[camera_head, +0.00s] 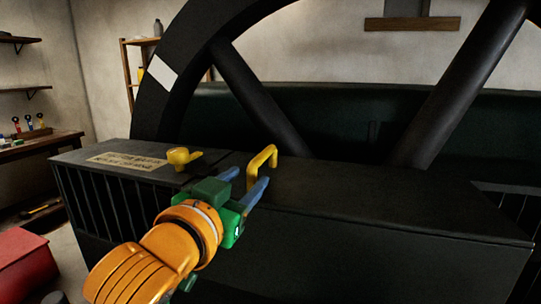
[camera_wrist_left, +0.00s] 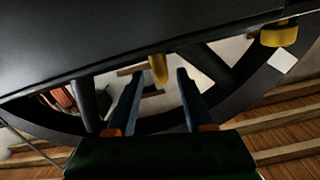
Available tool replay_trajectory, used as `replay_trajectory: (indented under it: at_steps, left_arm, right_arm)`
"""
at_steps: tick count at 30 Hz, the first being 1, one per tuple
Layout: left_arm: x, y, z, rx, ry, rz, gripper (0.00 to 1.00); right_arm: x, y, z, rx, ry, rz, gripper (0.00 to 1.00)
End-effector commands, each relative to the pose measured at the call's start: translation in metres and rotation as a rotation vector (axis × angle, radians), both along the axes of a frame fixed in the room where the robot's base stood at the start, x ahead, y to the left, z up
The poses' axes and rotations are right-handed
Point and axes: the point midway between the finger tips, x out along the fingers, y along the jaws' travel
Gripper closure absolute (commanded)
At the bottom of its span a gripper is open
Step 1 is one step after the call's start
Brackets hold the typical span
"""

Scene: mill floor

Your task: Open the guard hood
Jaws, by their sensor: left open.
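The guard hood (camera_head: 380,205) is a dark box with a flat top in front of a large black wheel. It looks shut. A yellow bar handle (camera_head: 262,165) stands on its top near the middle. My left gripper (camera_head: 247,180), green with blue fingers, is open just in front of the handle. In the left wrist view the handle (camera_wrist_left: 158,68) shows beyond and between the open fingertips (camera_wrist_left: 155,75), and I cannot tell whether they touch it. A yellow latch-like knob (camera_head: 180,156) sits left of the handle. It also shows in the left wrist view (camera_wrist_left: 279,34). My right gripper is not in view.
The black spoked wheel (camera_head: 255,95) rises behind the hood. A label plate (camera_head: 126,161) lies on the top at left, above a barred side (camera_head: 115,200). A red box (camera_head: 22,262) stands at lower left. A workbench (camera_head: 40,143) is at far left.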

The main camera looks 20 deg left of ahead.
Motion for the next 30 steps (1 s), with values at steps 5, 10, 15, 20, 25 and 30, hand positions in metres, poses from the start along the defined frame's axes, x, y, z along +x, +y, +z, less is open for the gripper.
replay_trajectory:
  at_steps: [5,10,15,20,25,30]
  left_arm:
    - [0.013,0.000,0.006,0.000,-0.008,0.001,0.48]
    - [0.048,-0.001,0.005,0.000,-0.006,0.001,0.48]
    - [0.068,-0.002,0.005,0.001,-0.010,0.001,0.48]
    - [0.070,-0.003,0.004,0.001,-0.011,0.000,0.48]
    - [0.069,-0.003,0.004,0.001,-0.011,0.000,0.72]
    - [0.069,-0.002,0.004,0.001,-0.011,0.000,1.00]
  right_arm:
    - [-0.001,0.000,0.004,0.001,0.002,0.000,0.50]
    - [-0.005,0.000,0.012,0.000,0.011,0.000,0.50]
    - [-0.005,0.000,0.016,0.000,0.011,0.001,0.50]
    - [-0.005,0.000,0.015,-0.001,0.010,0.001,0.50]
    - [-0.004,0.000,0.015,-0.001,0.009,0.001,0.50]
    - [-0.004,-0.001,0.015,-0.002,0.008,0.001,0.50]
